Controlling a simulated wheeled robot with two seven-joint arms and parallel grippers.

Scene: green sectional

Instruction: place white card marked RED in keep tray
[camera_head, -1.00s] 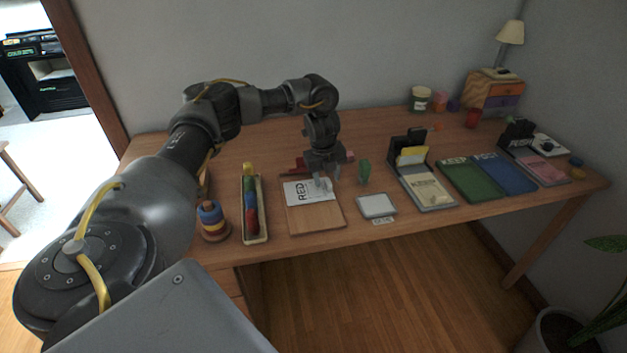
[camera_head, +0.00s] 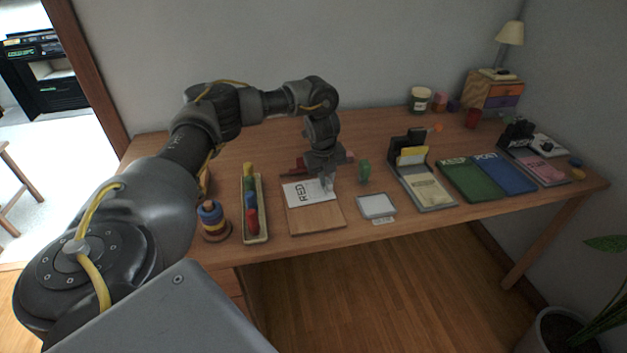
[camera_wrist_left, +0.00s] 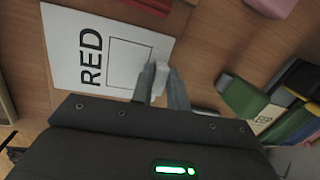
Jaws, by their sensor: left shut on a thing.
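The white card marked RED (camera_head: 303,194) lies on the back part of a wooden board (camera_head: 315,219); it also shows in the left wrist view (camera_wrist_left: 68,48), with black letters and an outlined box. My left gripper (camera_head: 328,186) is over the card's right side. In the left wrist view its fingertips (camera_wrist_left: 158,88) are shut on a small white upright part at the card's edge. The green keep tray (camera_head: 470,182), lettered KEEP, lies flat to the right and looks empty. My right gripper is out of view.
A blue tray (camera_head: 506,176) adjoins the green one. Between board and trays stand a green object (camera_head: 365,171), a white-topped pad (camera_head: 376,206) and a grey holder (camera_head: 433,200) with cards. Left of the board are a tray of coloured blocks (camera_head: 262,225) and a ring stacker (camera_head: 213,220).

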